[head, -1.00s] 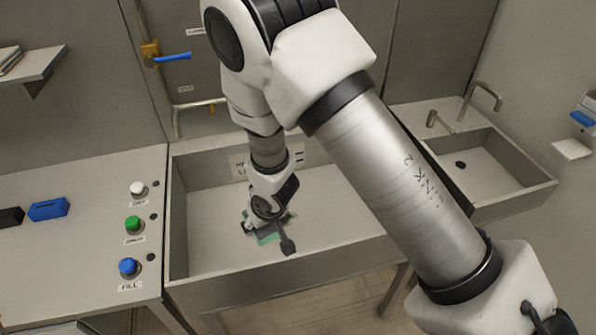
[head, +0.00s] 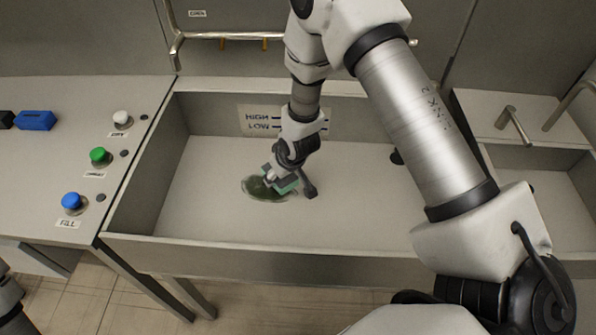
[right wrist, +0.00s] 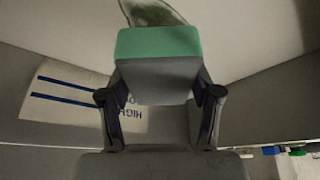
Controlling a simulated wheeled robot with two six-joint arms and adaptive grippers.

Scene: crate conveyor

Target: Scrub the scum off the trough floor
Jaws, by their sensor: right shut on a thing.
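The trough (head: 200,245) is a long grey basin with a pale floor. A dark green scum patch (head: 258,190) lies on its floor, left of centre; part of it also shows beyond the pad in the right wrist view (right wrist: 150,12). My right gripper (head: 282,178) reaches down into the trough, shut on a green and grey scrub pad (head: 289,187). In the right wrist view the pad (right wrist: 158,42) sits between the two fingers, green face outward. It overlaps the patch's right side; I cannot tell whether it touches the floor. My left gripper is out of view.
A high/low level label (head: 258,121) is on the trough's back wall. The left counter (head: 50,150) carries white, green and blue (head: 74,203) buttons and a blue block (head: 36,120). A second sink with a tap (head: 515,125) stands at right.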

